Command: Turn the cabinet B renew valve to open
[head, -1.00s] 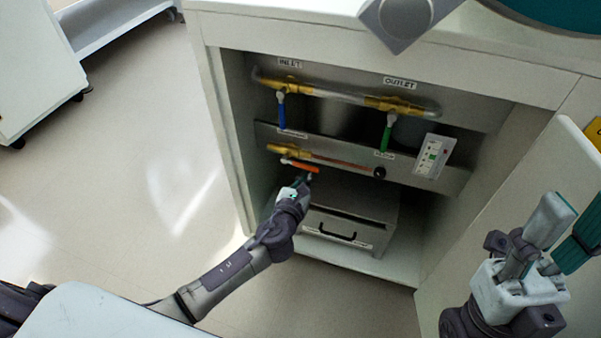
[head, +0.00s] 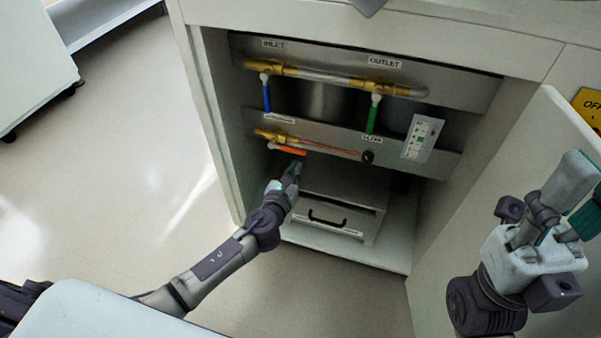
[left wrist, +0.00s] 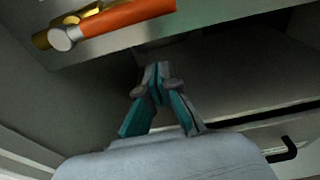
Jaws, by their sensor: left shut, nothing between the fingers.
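The valve with the orange handle (head: 288,150) is on the lower pipe inside the open cabinet. Its handle lies along the brass body and copper pipe. In the left wrist view the orange handle (left wrist: 125,17) crosses the upper left, with a pale round hub at its left end. My left gripper (head: 295,166) is just below the handle and apart from it. In the left wrist view the left gripper's fingertips (left wrist: 157,70) meet, shut and empty. My right gripper (head: 572,200) is at the far right by the open door; its finger gap is unclear.
Blue (head: 267,96) and green (head: 372,115) handles hang from the upper pipe, labelled INLET and OUTLET. A small indicator panel (head: 422,139) is at right. A drawer box with a black handle (head: 328,219) stands below. The open door (head: 500,190) bounds the right side.

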